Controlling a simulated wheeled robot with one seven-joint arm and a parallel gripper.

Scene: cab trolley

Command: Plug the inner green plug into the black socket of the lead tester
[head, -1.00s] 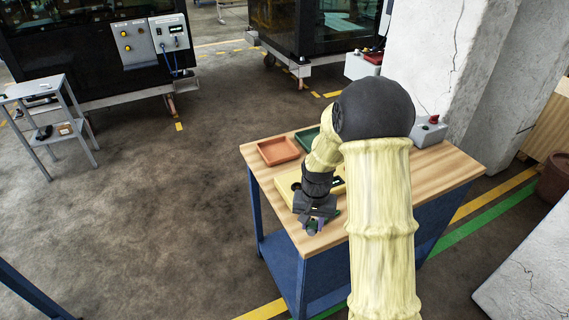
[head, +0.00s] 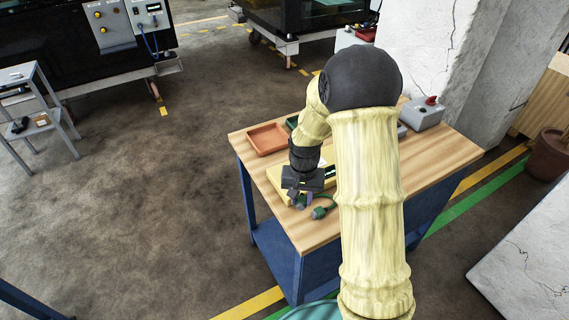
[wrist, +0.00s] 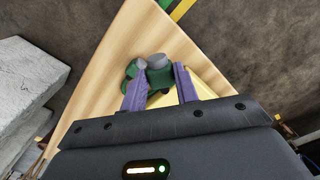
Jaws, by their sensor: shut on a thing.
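The lead tester is a yellow box (head: 276,181) on the wooden bench; my gripper and arm cover much of it. Its black socket cannot be made out. My gripper (head: 302,200) is at the tester's near edge, its fingers shut on a green plug. In the wrist view that green plug (wrist: 159,76), with a grey end, sits between the purple fingertips (wrist: 160,88). A second green plug (head: 319,213) lies on the bench to the right, with a green lead curving from it. Which plug is the inner one I cannot tell.
An orange tray (head: 267,139) stands at the bench's back left, with a green tray (head: 292,122) partly hidden beside it. The bench's front corner (head: 316,235) is clear.

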